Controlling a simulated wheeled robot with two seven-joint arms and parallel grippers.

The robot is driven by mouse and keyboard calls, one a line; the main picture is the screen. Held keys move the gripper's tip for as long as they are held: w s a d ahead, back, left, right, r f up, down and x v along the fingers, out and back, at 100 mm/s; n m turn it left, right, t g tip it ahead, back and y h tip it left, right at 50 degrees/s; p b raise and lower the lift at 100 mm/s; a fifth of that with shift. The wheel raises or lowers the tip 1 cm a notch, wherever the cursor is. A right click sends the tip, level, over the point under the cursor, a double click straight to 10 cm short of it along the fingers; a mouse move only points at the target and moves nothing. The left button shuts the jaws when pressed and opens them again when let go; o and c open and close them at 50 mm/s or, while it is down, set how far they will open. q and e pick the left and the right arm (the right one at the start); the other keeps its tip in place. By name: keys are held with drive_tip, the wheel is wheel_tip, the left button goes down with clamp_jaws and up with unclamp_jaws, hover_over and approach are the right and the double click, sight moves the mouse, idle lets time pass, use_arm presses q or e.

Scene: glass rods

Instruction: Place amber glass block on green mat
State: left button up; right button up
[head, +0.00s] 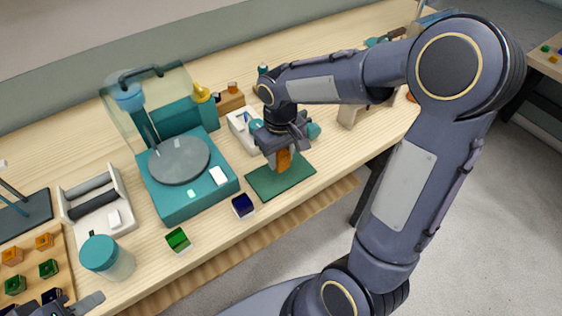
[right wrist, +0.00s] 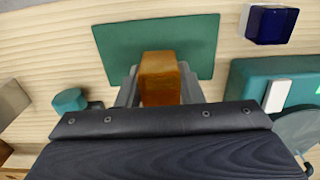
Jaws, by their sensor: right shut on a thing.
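The amber glass block (head: 283,159) is between the fingers of my right gripper (head: 283,154), which is shut on it. In the right wrist view the amber block (right wrist: 160,78) stands out from between the fingers, in front of the green mat. The green mat (head: 292,182) lies flat near the table's front edge. The mat also shows in the right wrist view (right wrist: 120,38). The block is over the mat's back part; I cannot tell whether it touches the mat. My left gripper (head: 75,306) is at the bottom left corner, partly cut off, away from the mat.
A dark blue block (head: 243,206) and a green block (head: 178,240) stand left of the mat. A teal machine (head: 190,200) with a round plate stands behind them. A tray (head: 62,250) with several amber and green blocks and a teal-lidded jar (head: 108,262) are at the left.

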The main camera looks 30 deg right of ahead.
sight(281, 164)
drive_tip(key=shift+w+d+f, duration=0.1)
drive_tip(key=shift+f, duration=0.85)
drive_tip(key=shift+w+d+f, duration=0.1)
drive_tip(key=shift+f, duration=0.8)
drive_tip(key=shift+f, duration=0.25)
drive_tip(key=o, duration=0.9)
drive_tip(key=shift+r, duration=0.2)
